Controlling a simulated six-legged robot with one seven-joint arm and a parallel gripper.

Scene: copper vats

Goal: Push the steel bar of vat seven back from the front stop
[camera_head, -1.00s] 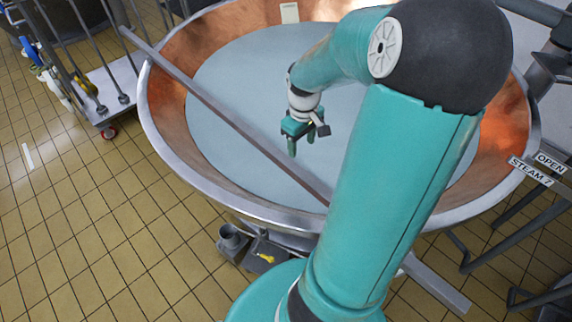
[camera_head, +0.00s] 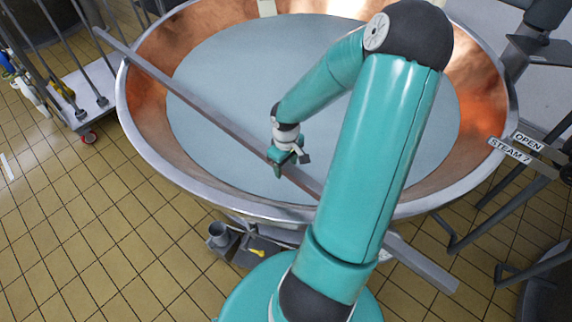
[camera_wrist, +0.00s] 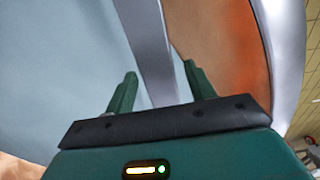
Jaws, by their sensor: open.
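The copper vat (camera_head: 150,115) with its wide steel rim is full of pale grey-blue liquid (camera_head: 235,65). The steel bar (camera_head: 190,98) lies slantwise across the vat, from beyond the left rim to the front right, where my arm hides part of it. My gripper (camera_head: 283,170) is over the vat at the bar, towards its front part. In the wrist view my gripper (camera_wrist: 160,88) has its two green fingers apart, and the bar (camera_wrist: 150,50) runs between them in the picture. I cannot tell whether the fingers touch it.
Signs reading OPEN (camera_head: 529,142) and STEAM 7 (camera_head: 509,151) are at the right rim. A white wheeled cart (camera_head: 100,85) stands at the left. The tiled floor (camera_head: 80,230) at front left is clear.

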